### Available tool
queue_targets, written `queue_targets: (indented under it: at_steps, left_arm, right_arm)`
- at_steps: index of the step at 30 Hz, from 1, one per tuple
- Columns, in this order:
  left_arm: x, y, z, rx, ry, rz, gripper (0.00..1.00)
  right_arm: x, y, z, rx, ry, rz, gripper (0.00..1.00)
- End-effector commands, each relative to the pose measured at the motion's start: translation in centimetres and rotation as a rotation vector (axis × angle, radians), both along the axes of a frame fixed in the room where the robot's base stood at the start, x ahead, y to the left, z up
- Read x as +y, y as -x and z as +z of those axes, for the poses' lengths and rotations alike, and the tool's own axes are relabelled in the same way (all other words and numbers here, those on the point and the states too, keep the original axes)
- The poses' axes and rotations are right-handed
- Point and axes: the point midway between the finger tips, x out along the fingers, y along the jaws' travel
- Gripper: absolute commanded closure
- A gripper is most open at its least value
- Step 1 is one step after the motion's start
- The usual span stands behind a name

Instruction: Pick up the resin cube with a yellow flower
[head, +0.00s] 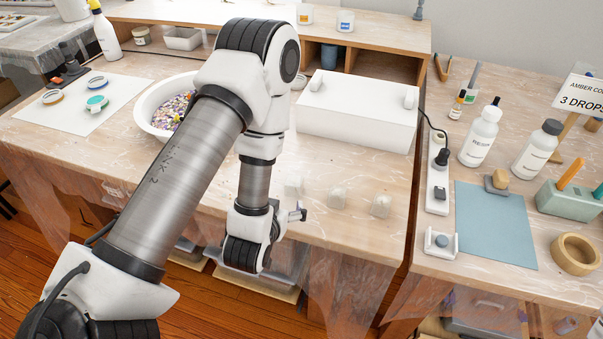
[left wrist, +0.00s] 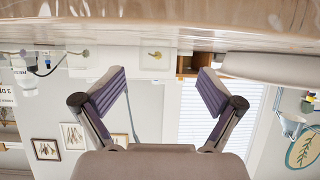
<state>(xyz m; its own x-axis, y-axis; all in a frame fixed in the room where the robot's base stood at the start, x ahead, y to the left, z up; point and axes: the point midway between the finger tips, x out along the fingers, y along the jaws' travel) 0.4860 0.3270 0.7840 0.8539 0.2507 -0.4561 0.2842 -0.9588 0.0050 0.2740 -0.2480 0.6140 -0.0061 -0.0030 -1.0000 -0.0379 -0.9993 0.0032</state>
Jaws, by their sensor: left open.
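Three small clear resin cubes stand in a row near the table's front edge in the head view: a left one (head: 294,187), a middle one (head: 337,197) and a right one (head: 380,205). Their contents are too faint to tell there. In the left wrist view, which is upside down, a clear cube with a yellow flower (left wrist: 155,54) shows ahead, between the fingertips in the picture and apart from them. My left gripper (left wrist: 161,76) is open and empty. In the head view, my left gripper (head: 299,214) is low at the front edge, just before the left cube. My right gripper is out of view.
A white box (head: 357,115) stands behind the cubes. A white bowl of colourful bits (head: 143,116) is to the left, partly behind my arm. A power strip (head: 437,178) and blue mat (head: 495,225) lie on the right table. Bare table surrounds the cubes.

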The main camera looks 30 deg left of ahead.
Motion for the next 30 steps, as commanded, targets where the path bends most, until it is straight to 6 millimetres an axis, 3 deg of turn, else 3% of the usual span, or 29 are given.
queue_targets:
  at_steps: [7, 18, 24, 25, 30]
  left_arm:
    - [1.1, -2.6, 0.2, -0.077, -0.019, 0.017, 0.27]
    - [1.9, -7.4, -1.4, -0.071, -0.018, 0.013, 0.27]
    - [1.9, -7.6, -1.5, -0.068, -0.018, 0.012, 0.27]
    - [1.9, -7.6, -1.5, -0.068, -0.018, 0.012, 0.31]
    - [1.9, -7.5, -1.5, -0.068, -0.018, 0.012, 0.91]
  right_arm:
    - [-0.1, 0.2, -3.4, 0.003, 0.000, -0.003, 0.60]
    - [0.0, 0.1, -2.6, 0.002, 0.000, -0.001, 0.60]
    - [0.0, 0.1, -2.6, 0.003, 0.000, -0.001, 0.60]
    - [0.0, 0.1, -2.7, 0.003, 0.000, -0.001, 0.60]
    - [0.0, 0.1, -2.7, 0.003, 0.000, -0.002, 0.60]
